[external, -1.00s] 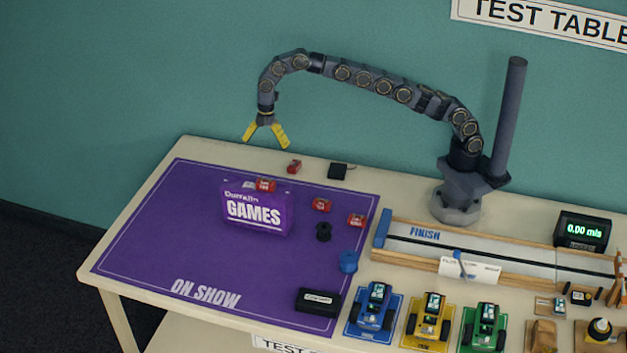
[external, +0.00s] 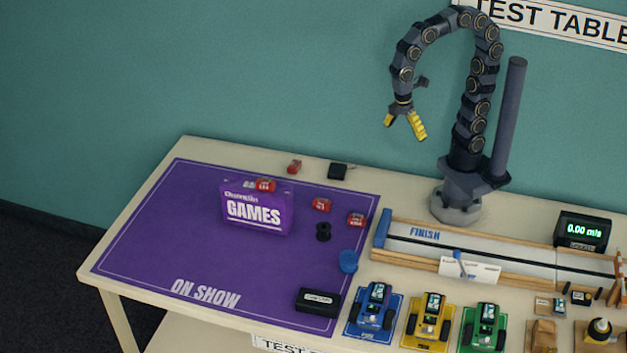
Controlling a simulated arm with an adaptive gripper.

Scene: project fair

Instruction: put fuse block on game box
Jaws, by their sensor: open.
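The purple game box (external: 255,215) lettered GAMES stands on the purple mat. A small red block (external: 265,185) with a white label shows at its top edge and appears to rest on it. Similar red blocks sit right of the box, one nearer (external: 321,204) and one farther right (external: 357,219). A plainer red piece (external: 294,166) lies behind the mat. The labels are too small to read, so I cannot tell which one is the fuse block. My gripper (external: 404,129) is open and empty, high above the table and right of the box.
The purple mat (external: 150,235) is clear on its left. A black spool (external: 323,232), a blue round piece (external: 348,261) and a black box (external: 318,300) lie on its right side. A black module (external: 337,171) lies behind the mat. A wooden track (external: 400,256) and several model cars fill the right.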

